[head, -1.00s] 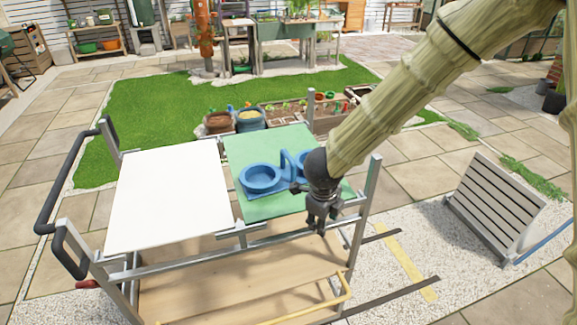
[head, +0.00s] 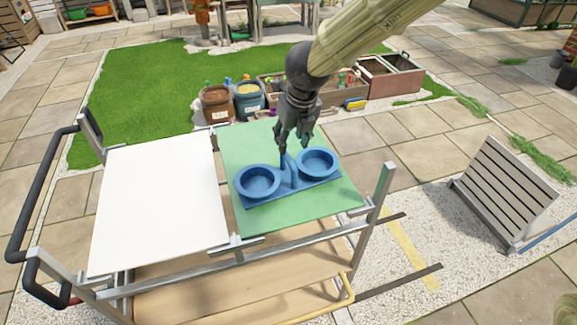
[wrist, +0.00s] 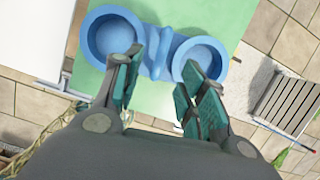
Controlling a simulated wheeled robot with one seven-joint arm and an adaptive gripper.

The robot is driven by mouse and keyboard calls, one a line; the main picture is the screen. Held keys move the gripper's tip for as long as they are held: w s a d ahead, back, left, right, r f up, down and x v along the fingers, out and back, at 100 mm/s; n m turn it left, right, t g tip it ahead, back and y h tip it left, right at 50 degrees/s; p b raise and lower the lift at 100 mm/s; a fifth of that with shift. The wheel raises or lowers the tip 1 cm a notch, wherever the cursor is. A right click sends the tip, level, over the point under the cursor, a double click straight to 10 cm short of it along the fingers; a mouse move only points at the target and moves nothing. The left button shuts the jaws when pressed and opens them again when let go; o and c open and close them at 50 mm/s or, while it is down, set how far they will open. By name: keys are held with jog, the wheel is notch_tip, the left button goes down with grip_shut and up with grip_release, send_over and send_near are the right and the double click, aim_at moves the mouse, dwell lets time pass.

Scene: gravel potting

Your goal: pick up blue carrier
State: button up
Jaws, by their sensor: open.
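The blue carrier (head: 291,184) sits on the green panel (head: 245,226) on the right half of the cart top. It has two round cups joined by a base, with an upright handle between them. My gripper (head: 286,150) is above the carrier at its handle, pointing down; whether it touches cannot be told. In the wrist view, the carrier (wrist: 157,52) lies beyond the fingers, its handle between and ahead of the open fingertips (wrist: 160,75). Nothing is between the fingers' pads.
A bare white panel (head: 160,200) covers the cart's left half. A metal post (head: 382,190) rises at the cart's right corner. Brown (head: 216,103) and blue (head: 249,98) tubs stand behind it. A slatted panel (head: 505,192) leans at right.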

aim_at(289, 157)
jog(key=x, duration=0.5)
jog(key=shift+d+p, duration=0.15)
jog(key=shift+p, duration=0.25)
jog(key=shift+f+p, duration=0.35)
jog(key=shift+p+x, duration=0.75)
jog(key=shift+x, duration=1.55)
jog(key=shift+r, duration=0.1)
jog(key=shift+c, duration=0.2)
grip_shut()
